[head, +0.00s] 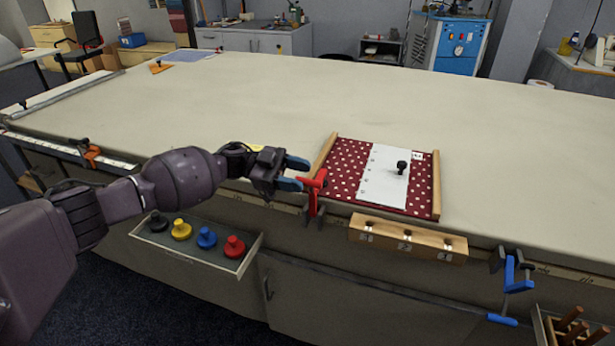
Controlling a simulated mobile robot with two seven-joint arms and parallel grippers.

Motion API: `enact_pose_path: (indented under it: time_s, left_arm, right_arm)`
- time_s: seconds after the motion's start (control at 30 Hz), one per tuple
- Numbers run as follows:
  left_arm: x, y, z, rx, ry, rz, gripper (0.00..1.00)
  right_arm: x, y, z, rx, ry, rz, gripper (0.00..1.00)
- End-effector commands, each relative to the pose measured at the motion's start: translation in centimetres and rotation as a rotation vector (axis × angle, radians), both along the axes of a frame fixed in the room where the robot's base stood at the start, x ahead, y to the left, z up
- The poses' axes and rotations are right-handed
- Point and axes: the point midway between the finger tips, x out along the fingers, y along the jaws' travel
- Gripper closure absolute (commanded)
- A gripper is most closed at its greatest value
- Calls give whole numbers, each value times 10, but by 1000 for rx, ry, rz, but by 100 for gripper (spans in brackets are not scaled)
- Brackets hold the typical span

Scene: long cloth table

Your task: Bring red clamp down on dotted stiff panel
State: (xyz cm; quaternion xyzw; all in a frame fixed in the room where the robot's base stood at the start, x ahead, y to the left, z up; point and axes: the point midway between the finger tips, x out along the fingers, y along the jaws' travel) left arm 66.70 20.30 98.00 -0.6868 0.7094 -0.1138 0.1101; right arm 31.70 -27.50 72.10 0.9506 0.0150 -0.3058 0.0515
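The red clamp (314,190) is fixed at the table's front edge, by the lower left corner of the dotted panel. The panel (345,178) is dark red with white dots and lies flat between two wooden rails. A white sheet (378,180) with a black knob (402,167) lies over its middle. My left gripper (302,174) is just left of the clamp's top, its blue-tipped fingers apart with a gap between them. I cannot tell whether a finger touches the clamp. My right gripper is not in view.
A blue clamp (516,272) is at the right of that edge. An open drawer (190,252) holds coloured knobs. The cloth table (250,100) is clear behind the panel.

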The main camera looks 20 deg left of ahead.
Motion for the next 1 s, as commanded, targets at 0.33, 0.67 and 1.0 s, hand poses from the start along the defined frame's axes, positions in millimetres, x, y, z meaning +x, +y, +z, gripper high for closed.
enact_pose_path:
  time_s: [0.33, 0.67, 1.0]
  left_arm:
    - [3, 63, -1, 2, 0, 5, 55]
    - [4, 82, 1, 0, -2, 2, 55]
    - [4, 81, 1, 0, -2, 2, 55]
  right_arm:
    - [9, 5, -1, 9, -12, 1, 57]
    - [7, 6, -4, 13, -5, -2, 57]
    - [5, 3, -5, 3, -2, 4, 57]
